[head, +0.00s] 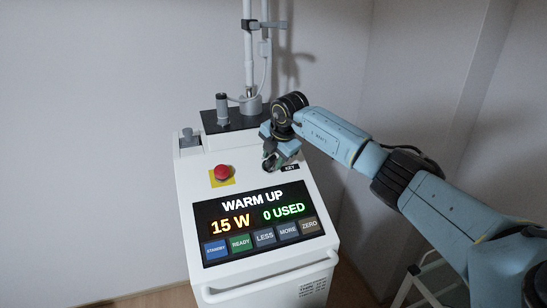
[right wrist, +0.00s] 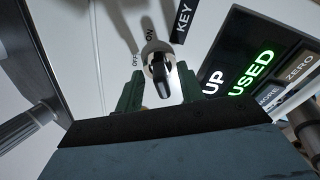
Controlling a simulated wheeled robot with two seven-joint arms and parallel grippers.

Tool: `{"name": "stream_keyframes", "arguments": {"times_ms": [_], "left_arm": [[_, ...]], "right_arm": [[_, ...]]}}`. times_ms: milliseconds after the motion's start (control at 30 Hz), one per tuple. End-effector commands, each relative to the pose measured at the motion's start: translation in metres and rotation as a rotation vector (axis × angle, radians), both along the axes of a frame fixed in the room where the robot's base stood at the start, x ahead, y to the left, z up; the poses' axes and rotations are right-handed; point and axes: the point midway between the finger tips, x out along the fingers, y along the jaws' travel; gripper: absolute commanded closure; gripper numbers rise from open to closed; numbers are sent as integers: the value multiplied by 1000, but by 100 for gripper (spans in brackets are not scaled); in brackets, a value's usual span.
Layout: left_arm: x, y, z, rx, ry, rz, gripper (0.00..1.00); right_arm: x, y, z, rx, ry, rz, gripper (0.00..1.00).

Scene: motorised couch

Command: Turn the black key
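The black key (right wrist: 161,76) sits in a round silver lock on the white console (head: 184,215), with OFF and ON printed beside it in the right wrist view. I cannot tell for certain which mark it points to. My right gripper (head: 268,160) reaches down over the key spot, beside the KEY label (head: 290,168). In the right wrist view the green fingers of my right gripper (right wrist: 159,82) stand apart, one on each side of the key, with white panel showing between fingers and key. In the head view the gripper mostly hides the key. My left gripper is out of view.
A red emergency button (head: 222,172) on a yellow plate is left of the gripper. The screen (head: 258,220) reads WARM UP, 15 W, 0 USED, with several buttons below. A pole (head: 248,50) rises behind. A handle bar (head: 265,284) crosses the console's front.

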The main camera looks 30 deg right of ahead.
Motion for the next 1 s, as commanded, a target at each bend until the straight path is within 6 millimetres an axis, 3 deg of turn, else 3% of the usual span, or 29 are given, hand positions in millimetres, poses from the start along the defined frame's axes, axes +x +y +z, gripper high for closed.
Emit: {"name": "stream_keyframes", "arguments": {"times_ms": [167,633,1000], "left_arm": [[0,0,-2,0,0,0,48],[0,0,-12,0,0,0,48],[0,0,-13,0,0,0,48]], "right_arm": [[-7,0,17,0,-4,1,62],[-48,4,105,-1,-4,0,62],[-56,5,121,0,0,-1,62]]}}
